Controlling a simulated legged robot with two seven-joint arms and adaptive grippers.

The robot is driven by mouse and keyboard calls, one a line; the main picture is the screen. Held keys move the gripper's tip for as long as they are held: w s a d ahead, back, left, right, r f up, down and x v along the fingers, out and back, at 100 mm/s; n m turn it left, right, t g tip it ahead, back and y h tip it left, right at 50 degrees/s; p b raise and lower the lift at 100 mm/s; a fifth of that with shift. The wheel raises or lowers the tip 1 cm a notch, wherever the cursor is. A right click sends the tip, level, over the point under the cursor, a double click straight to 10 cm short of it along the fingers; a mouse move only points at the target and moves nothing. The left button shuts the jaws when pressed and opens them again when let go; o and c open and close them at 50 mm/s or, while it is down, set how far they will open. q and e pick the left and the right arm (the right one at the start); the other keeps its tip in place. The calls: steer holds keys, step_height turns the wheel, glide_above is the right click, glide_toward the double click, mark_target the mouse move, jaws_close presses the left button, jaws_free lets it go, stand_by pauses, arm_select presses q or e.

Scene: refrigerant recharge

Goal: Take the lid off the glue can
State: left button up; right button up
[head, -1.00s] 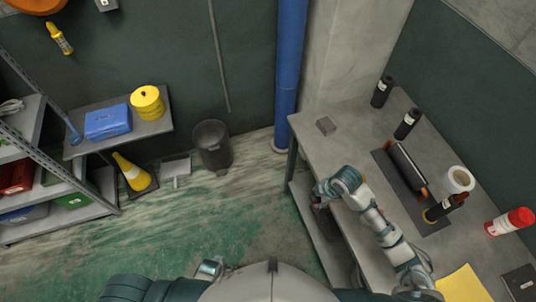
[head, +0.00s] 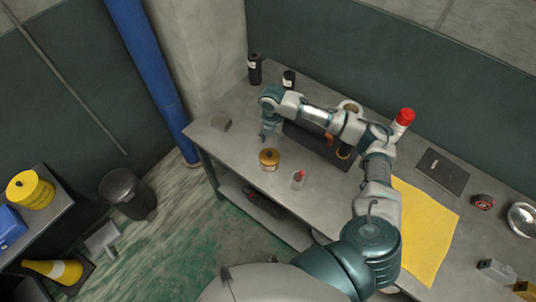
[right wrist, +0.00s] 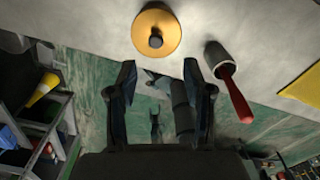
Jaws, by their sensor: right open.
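The glue can (head: 269,160) stands upright near the left front edge of the workbench, its round yellow-orange lid on top. In the right wrist view the lid (right wrist: 156,33) is at the top centre, with a dark knob in its middle. My right gripper (head: 269,134) hangs over the bench just behind the can in the head view. In the wrist view its two fingers (right wrist: 153,78) are spread with nothing between them, and the lid lies beyond their tips, apart from them. My left gripper is not in view.
A small cup with a red-handled tool (head: 298,180) stands right of the can; it also shows in the wrist view (right wrist: 228,82). A yellow sheet (head: 425,230) and a red-capped can (head: 402,120) are farther right.

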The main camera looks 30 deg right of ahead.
mark_target(270, 152)
steer(key=f, duration=0.3)
steer(key=shift+d+f, duration=0.25)
steer(key=shift+f, duration=0.05)
steer(key=f, duration=0.2)
steer(key=a+f+p, duration=0.1)
steer(key=f, duration=0.2)
steer(key=shift+w+a+f, duration=0.1)
steer(key=shift+w+a, duration=0.05)
steer(key=shift+d, duration=0.2)
jaws_close()
